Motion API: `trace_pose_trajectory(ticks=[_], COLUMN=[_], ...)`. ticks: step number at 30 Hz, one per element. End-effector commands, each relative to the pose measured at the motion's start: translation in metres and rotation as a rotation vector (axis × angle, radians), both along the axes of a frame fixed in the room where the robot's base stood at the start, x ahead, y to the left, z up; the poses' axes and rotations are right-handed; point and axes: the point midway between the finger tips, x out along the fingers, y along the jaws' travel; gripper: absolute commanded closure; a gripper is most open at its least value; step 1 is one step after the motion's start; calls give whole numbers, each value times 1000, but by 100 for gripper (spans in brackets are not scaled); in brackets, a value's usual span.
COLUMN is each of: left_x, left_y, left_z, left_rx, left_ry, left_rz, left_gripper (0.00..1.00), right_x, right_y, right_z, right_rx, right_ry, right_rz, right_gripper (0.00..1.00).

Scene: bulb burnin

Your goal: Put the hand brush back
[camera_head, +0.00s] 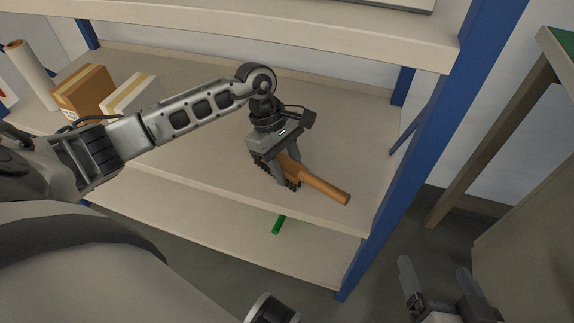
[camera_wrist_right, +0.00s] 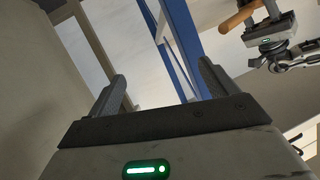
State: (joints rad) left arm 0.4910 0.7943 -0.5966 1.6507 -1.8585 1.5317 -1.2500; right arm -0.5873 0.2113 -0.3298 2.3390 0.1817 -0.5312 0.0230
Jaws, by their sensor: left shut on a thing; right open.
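The hand brush (camera_head: 323,187) has a wooden handle and dark bristles. In the head view it is at the front right of the middle shelf, its handle pointing right toward the shelf's front edge. My left gripper (camera_head: 276,172) is shut on the brush near its bristle end, and partly hides it. I cannot tell whether the bristles touch the shelf. The brush handle (camera_wrist_right: 238,18) also shows at the top right of the right wrist view, in the left gripper. My right gripper (camera_head: 436,283) is open and empty, low at the right, outside the shelf unit.
The middle shelf (camera_head: 205,165) belongs to a rack with blue posts (camera_head: 412,150). Cardboard boxes (camera_head: 84,91) and a white roll (camera_head: 31,74) stand at its left. A green object (camera_head: 279,225) lies on the lower shelf. A table (camera_head: 490,130) stands at the right.

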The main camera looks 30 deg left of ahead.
Motion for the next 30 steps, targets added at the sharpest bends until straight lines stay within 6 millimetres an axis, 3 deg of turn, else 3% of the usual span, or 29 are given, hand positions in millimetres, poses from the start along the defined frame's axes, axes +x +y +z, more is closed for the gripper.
trace_pose_trajectory(ticks=[6, 7, 9, 20, 30], left_x=[0, 0, 0, 0, 4], left_y=[0, 0, 0, 0, 22], left_z=[-3, -3, -2, 4, 54], left_rx=[0, 1, 0, 0, 2], left_ry=[-1, -1, 0, 0, -2], left_rz=[-1, -1, -1, -1, -1], left_gripper=[87, 59, 40, 40, 40], right_x=[-3, -3, -3, -3, -4], right_y=[0, 0, 0, 0, -6], right_z=[-6, -5, -3, 3, -13], right_rx=[-6, -4, -3, -6, -35], right_ry=[3, -1, -2, 2, 75], right_rz=[7, 7, 8, 8, -7], right_gripper=[15, 15, 15, 15, 15])
